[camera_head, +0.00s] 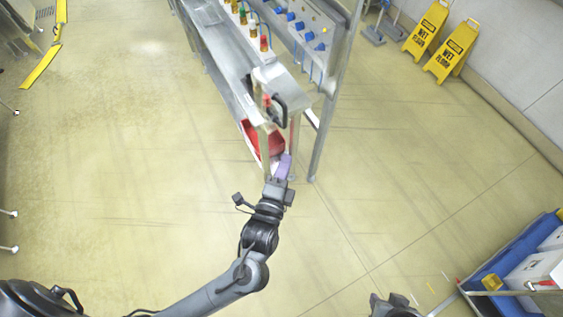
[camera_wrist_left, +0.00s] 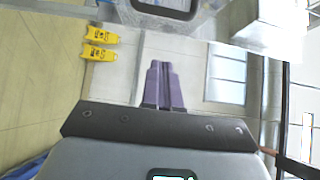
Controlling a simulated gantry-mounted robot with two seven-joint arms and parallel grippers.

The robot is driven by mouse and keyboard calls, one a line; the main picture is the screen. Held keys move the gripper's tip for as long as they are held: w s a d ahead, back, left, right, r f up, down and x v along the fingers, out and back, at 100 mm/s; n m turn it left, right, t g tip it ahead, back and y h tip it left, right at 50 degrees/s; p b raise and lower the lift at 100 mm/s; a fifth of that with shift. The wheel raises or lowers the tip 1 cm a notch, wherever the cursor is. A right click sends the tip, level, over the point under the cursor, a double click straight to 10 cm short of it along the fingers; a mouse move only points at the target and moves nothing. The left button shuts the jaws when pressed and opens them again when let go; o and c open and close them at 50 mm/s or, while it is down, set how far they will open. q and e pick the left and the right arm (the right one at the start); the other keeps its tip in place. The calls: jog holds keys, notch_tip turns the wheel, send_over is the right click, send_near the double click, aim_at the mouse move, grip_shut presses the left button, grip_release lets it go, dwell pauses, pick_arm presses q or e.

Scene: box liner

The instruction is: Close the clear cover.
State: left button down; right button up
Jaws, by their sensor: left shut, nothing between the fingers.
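My left gripper (camera_head: 284,166) is at the near end of the metal machine, its purple fingers shut and empty. In the left wrist view the fingers (camera_wrist_left: 164,86) are together, pointing up the picture. A black handle (camera_head: 277,110) stands at the machine's end, just beyond the fingertips in the head view. It also shows as a dark loop (camera_wrist_left: 166,7) at the top of the left wrist view. The clear cover (camera_wrist_left: 108,12) seems to be the see-through panel around that loop; its edges and angle are hard to tell. Touch between fingers and cover cannot be made out.
The metal machine (camera_head: 228,85) runs away from me, with bottles and blue knobs on it. A red part (camera_head: 270,140) is under its near end. Yellow wet-floor signs (camera_head: 450,50) stand at the right. A blue cart (camera_head: 510,265) is at lower right. The floor between is open.

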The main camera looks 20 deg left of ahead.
pick_arm(q)
jog(key=w+a+p, duration=0.1)
jog(key=w+a, duration=0.3)
jog(key=w, duration=0.6)
jog(key=shift+a+p, duration=0.3)
jog(key=shift+p, duration=0.1)
